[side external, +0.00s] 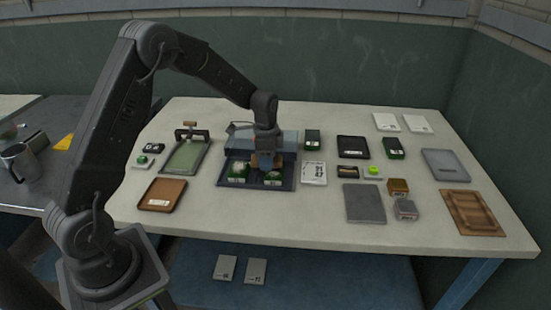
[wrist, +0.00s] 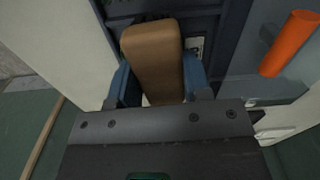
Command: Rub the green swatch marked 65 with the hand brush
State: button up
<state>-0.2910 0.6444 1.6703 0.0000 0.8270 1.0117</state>
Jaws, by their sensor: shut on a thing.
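My gripper (wrist: 160,86) has its blue fingers closed on a tan wooden block, which looks like the handle of the hand brush (wrist: 152,50). In the side view my gripper (side external: 266,150) is over a dark blue tray (side external: 228,183), and a bit of the brown brush (side external: 264,160) shows under it. Two green swatches with white labels, a left one (side external: 240,171) and a right one (side external: 272,178), lie in the tray close to the brush. Their numbers are too small to read, so I cannot tell which is 65. Bristles and any contact are hidden.
A blue-grey box-like part (side external: 288,142) stands behind the tray. A white printed card (side external: 313,173) lies to its right, a green board with a clamp (side external: 184,157) to its left. An orange cylinder (wrist: 289,43) shows in the wrist view. The table's front strip is clear.

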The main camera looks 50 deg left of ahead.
aim_at(281, 162)
jog(key=shift+s+a, duration=0.35)
jog(key=shift+s, duration=0.05)
jog(key=shift+s+d, duration=0.25)
jog(key=shift+d, duration=0.05)
jog(key=shift+w+d, duration=2.1)
jog(key=shift+d, duration=0.3)
jog(key=shift+s+a, duration=0.2)
jog(key=shift+s, duration=0.35)
jog(key=shift+s+a, duration=1.85)
jog(key=shift+s, duration=0.05)
jog(key=shift+r, duration=4.1)
